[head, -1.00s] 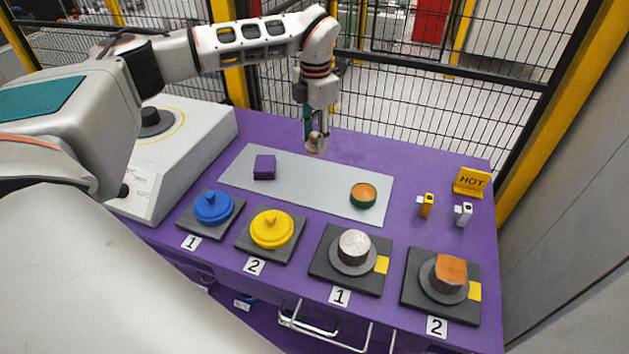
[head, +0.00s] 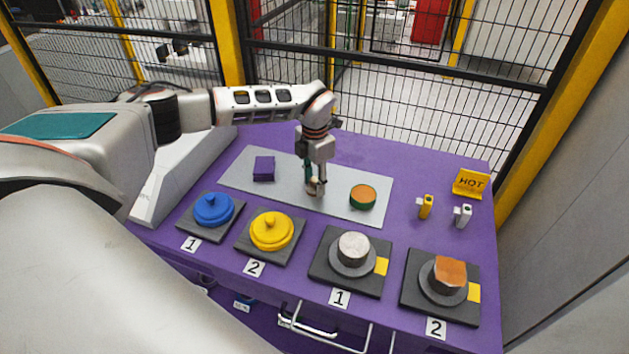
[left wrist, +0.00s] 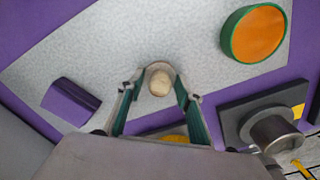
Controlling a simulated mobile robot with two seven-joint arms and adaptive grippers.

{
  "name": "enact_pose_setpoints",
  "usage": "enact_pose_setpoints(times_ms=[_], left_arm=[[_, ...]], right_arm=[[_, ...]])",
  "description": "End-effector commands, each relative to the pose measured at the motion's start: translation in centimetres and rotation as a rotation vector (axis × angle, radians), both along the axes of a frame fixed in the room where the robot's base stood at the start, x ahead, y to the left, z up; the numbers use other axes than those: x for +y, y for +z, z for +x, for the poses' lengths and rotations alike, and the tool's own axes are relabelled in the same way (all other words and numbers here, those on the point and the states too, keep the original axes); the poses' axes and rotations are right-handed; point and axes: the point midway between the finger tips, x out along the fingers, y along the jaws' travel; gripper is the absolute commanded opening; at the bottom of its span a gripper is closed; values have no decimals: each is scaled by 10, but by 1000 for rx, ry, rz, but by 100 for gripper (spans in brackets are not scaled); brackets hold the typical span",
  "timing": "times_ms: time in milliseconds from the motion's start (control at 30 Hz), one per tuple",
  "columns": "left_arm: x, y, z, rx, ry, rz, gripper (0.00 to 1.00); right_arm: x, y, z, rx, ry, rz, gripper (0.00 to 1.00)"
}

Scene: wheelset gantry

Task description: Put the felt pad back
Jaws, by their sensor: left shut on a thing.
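My left gripper (head: 315,188) is low over the grey mat (head: 235,175), between the purple block and the green-rimmed round piece. It also shows in the left wrist view (left wrist: 160,92), pointing at the mat. Its fingers are shut on a small round thing with a beige knob (left wrist: 160,85) and a greyish rim, which seems to be the felt pad. I cannot tell whether it touches the mat. The fingers hide part of it in the head view. My right gripper is not in view.
On the mat are a purple block (head: 264,168) and a green-rimmed piece with an orange top (head: 362,197). A HOT sign (head: 471,183) stands at right.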

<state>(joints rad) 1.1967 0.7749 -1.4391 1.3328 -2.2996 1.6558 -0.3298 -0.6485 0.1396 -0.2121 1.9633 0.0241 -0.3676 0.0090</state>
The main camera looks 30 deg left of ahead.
Motion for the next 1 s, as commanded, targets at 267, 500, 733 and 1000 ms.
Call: enact_pose_setpoints(times_ms=[267,500,733,1000], left_arm=[[0,-1,0,-1,0,0,18],[0,-3,0,-1,0,0,52],[0,-2,0,-1,0,1,52],[1,24,2,-7,1,0,52]], right_arm=[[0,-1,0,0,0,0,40],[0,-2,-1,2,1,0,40],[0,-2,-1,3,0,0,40],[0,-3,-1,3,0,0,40]])
